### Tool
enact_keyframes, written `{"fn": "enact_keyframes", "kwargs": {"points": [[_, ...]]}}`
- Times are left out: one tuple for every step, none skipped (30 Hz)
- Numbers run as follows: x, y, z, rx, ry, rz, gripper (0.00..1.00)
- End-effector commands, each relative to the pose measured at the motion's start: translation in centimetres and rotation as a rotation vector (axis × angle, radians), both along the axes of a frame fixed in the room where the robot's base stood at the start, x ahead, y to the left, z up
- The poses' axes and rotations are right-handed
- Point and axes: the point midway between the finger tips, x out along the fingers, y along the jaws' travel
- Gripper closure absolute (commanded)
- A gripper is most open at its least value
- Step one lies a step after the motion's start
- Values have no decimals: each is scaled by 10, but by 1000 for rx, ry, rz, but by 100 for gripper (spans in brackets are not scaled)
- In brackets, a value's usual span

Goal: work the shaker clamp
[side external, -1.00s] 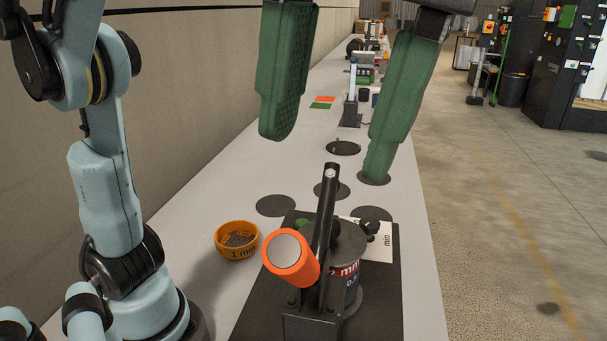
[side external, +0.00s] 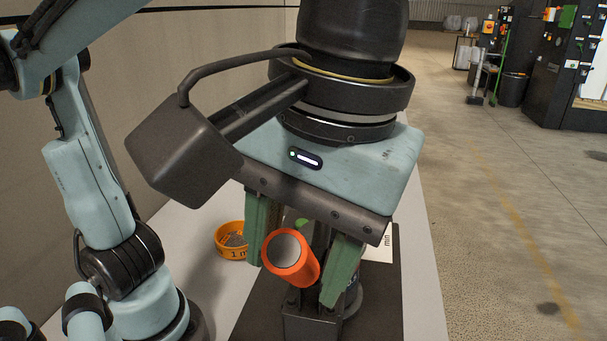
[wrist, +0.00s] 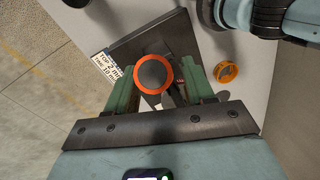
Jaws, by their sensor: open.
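The shaker clamp's handle has an orange grip with a grey end cap (side external: 288,256). In the wrist view the round orange-rimmed end (wrist: 153,74) shows between my fingers. The clamp's dark bracket (side external: 312,324) stands on a black base plate (side external: 385,300). My gripper (side external: 296,278) is open, with its green fingers pointing down, one on each side of the orange grip. I cannot tell whether either finger touches it. Most of the clamp's upright lever and the labelled cylinder are hidden behind my gripper.
An orange ring-shaped dish marked "1 m" (side external: 231,240) stands left of the clamp, close to my left finger; it also shows in the wrist view (wrist: 227,71). A white printed card (side external: 383,244) lies to the right. The wall runs along the left.

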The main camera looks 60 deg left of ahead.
Motion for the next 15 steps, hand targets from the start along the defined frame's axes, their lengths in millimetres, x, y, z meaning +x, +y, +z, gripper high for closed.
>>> {"fn": "enact_keyframes", "kwargs": {"points": [[-1, 1, -4, 0, 0, 0, 47], [-1, 1, -6, 0, 0, 0, 47], [-1, 1, -8, 0, 0, 0, 47], [-1, 2, -9, 0, 0, 0, 47], [-1, 2, -10, 0, 0, 0, 47], [-1, 2, -10, 0, 0, 0, 47], [-1, 2, -11, 0, 0, 0, 47], [-1, 2, -11, 0, 0, 0, 47], [-1, 2, -11, 0, 0, 0, 47], [-1, 2, -11, 0, 0, 0, 47], [-1, 2, -11, 0, 0, 0, 47], [-1, 2, -11, 0, 0, 0, 47], [-1, 2, -11, 0, 0, 0, 47], [-1, 2, -11, 0, 0, 0, 49], [-1, 2, -11, 0, 0, 0, 55]]}}
